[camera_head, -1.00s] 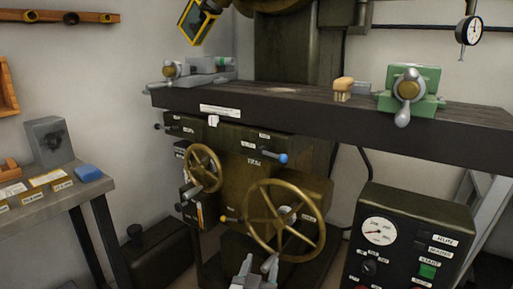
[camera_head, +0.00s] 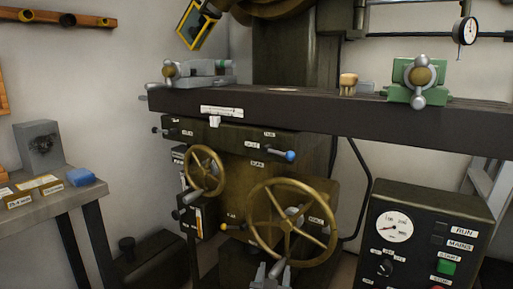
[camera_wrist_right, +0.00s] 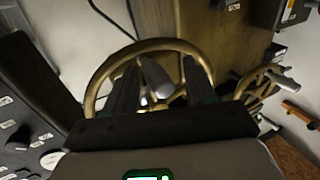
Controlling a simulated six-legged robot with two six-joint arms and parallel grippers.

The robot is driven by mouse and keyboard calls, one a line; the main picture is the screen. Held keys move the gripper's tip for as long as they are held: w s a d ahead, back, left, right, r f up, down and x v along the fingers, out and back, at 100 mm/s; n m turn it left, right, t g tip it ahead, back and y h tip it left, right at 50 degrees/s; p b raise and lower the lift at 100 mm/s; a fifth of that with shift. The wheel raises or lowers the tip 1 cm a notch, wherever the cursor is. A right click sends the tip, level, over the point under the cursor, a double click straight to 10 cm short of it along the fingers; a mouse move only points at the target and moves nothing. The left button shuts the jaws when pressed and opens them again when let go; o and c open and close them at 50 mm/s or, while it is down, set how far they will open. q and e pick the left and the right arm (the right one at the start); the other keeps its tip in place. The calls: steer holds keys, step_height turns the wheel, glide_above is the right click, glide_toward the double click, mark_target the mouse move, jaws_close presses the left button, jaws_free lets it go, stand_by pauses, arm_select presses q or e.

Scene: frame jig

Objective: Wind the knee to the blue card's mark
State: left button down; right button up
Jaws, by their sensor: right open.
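The large brass handwheel (camera_head: 250,226) is on the front of the dark green machine knee (camera_head: 235,165). It also shows in the right wrist view (camera_wrist_right: 91,88). Its grey crank handle (camera_wrist_right: 155,76) points toward me. My right gripper (camera_head: 268,271) is at the wheel's lower rim, at the bottom edge of the head view. In the right wrist view the gripper (camera_wrist_right: 160,82) is open, with the handle between its fingers; contact cannot be told. A vertical scale strip (camera_head: 198,221) is left of the wheel. I cannot make out a blue card. My left gripper is not in view.
A smaller brass handwheel (camera_head: 205,152) and a blue-knobbed lever (camera_head: 290,156) are above. The control box (camera_head: 413,262) stands close on the right. A bench (camera_head: 75,204) with a blue block (camera_head: 81,177) is at left. The long machine table (camera_head: 300,113) overhangs the knee.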

steer(key=shift+w+d+r, duration=0.1)
steer(key=shift+w+d, duration=0.05)
steer(key=shift+w, duration=0.15)
stand_by(0.4)
jaws_close()
steer(key=shift+a, duration=0.2)
